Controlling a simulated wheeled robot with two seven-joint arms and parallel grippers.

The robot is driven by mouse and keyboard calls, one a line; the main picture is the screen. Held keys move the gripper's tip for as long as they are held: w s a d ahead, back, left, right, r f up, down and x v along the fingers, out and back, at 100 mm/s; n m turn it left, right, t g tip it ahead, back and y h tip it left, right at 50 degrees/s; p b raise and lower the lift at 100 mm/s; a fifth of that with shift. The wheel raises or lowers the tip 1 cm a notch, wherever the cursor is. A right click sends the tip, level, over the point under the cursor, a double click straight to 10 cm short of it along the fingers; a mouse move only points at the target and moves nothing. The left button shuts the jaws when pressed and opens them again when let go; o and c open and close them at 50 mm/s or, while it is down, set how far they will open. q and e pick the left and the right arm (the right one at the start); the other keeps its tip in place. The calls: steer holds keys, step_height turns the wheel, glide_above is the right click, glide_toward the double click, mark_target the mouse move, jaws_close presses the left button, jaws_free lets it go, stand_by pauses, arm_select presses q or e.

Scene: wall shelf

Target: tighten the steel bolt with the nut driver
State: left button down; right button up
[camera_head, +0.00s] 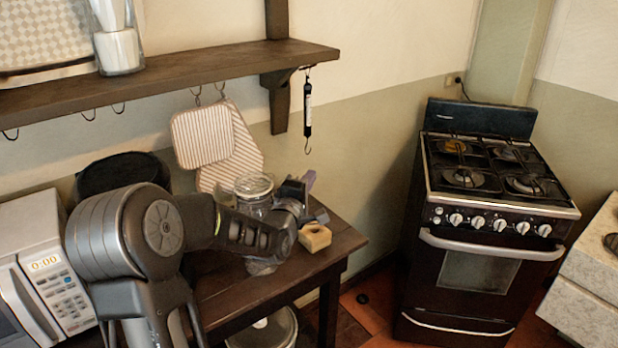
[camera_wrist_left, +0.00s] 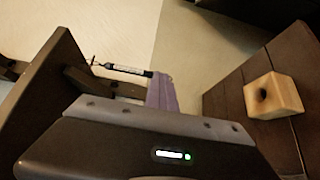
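A small pale wooden block (camera_head: 315,237) sits on the dark wooden table near its right end. It also shows in the left wrist view (camera_wrist_left: 273,97), with a dark round spot on one face; I cannot tell whether this is a hole or a bolt. My left gripper (camera_head: 308,180) is above and behind the block, apart from it. In the left wrist view its purple fingers (camera_wrist_left: 161,93) are close together at the middle, with nothing visible between them. I cannot make out a nut driver or a steel bolt. My right gripper is out of view.
A glass jar (camera_head: 254,188) stands behind my left arm. A dark wall shelf (camera_head: 190,68) runs above, with a black hanging scale (camera_head: 308,112) near the gripper. A microwave (camera_head: 45,268) is at left, a stove (camera_head: 490,220) at right. Striped pot holders (camera_head: 203,135) hang behind.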

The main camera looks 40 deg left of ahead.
arm_select(q)
steer(key=c, duration=2.2)
jaws_free()
steer(key=c, duration=1.7)
jaws_free()
steer(key=shift+s, duration=0.1)
steer(key=b+v, duration=0.2)
steer(key=v, duration=0.5)
steer(key=shift+s+d, duration=0.15)
steer(key=shift+s, duration=0.15)
